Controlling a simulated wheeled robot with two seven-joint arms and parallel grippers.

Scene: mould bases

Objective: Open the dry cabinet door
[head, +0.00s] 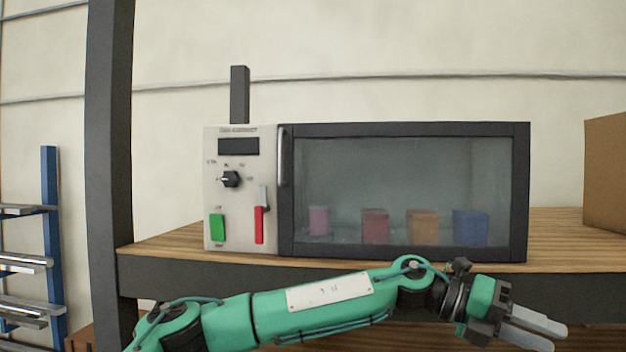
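The dry cabinet (240,190) stands on a wooden shelf in the head view. Its dark-framed glass door (400,128) appears shut. A vertical door handle (284,157) is on the left edge of the door, beside the control panel. Behind the glass are a pink, a red, an orange and a blue container. My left arm crosses below the cabinet, and my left gripper (556,338) is at the lower right, below the door's right end and away from the handle. Its two fingers look apart with nothing between them. My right gripper is not in view.
The panel has a black knob (230,179), a green switch (217,228) and a red lever (259,224). A dark post (110,160) stands left of the cabinet. A cardboard box (606,170) is at the far right of the wooden shelf (160,246).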

